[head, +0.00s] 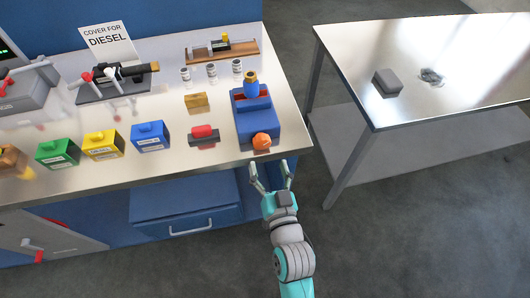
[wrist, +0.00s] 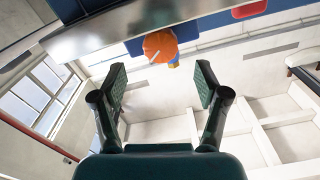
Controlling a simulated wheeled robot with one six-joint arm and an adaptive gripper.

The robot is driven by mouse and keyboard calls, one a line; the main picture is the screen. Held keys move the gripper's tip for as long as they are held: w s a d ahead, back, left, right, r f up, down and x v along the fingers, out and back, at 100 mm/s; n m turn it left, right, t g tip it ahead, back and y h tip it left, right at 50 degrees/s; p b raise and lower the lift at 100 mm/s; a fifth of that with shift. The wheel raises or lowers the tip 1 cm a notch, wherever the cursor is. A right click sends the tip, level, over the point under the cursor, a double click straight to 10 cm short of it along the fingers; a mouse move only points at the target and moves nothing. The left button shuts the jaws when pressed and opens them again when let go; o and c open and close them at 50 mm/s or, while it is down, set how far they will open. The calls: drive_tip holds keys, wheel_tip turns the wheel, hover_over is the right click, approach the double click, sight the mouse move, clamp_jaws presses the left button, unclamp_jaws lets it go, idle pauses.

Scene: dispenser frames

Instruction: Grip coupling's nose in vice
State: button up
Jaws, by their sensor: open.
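The blue vice (head: 257,120) stands at the right front of the steel bench, with red showing by its jaws. Its orange knob (head: 262,141) faces the bench's front edge; the knob also shows in the wrist view (wrist: 160,46). The coupling (head: 251,88), blue with a brass-coloured top, stands upright at the vice's jaws. Its lower end is hidden, and I cannot tell whether the jaws press on it. My gripper (head: 270,176) is open and empty just off the bench's front edge, near the knob and apart from it. Its fingers frame the knob in the wrist view (wrist: 160,85).
A red-topped block (head: 203,135) and a brass block (head: 196,102) lie left of the vice. A second table (head: 440,100) stands right, across a floor gap.

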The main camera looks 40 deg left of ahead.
drive_tip(key=shift+v, duration=2.25)
drive_tip(key=s+d+f+m+t+h, duration=0.1)
drive_tip(key=s+d+f+h, duration=0.1)
drive_tip(key=d, duration=0.6)
drive_tip(key=s+d+f+m+t+h, duration=0.1)
drive_tip(key=s+d+f+m+h, duration=0.15)
drive_tip(key=d, duration=0.55)
drive_tip(key=s+d+f+m+t+h, duration=0.1)
drive_tip(key=s+d+f+h, duration=0.15)
drive_tip(key=d, duration=0.55)
drive_tip(key=s+d+r+m+h, duration=0.1)
drive_tip(key=s+d+r+h, duration=0.1)
drive_tip(key=s+d, duration=0.3)
drive_tip(key=s+d+r+m+h, duration=0.1)
drive_tip(key=s+d+r+h, duration=0.2)
drive_tip(key=s+d, duration=0.3)
drive_tip(key=shift+s+d+h, duration=0.35)
drive_tip(key=shift+s+h, duration=0.55)
drive_tip(key=shift+s, duration=1.55)
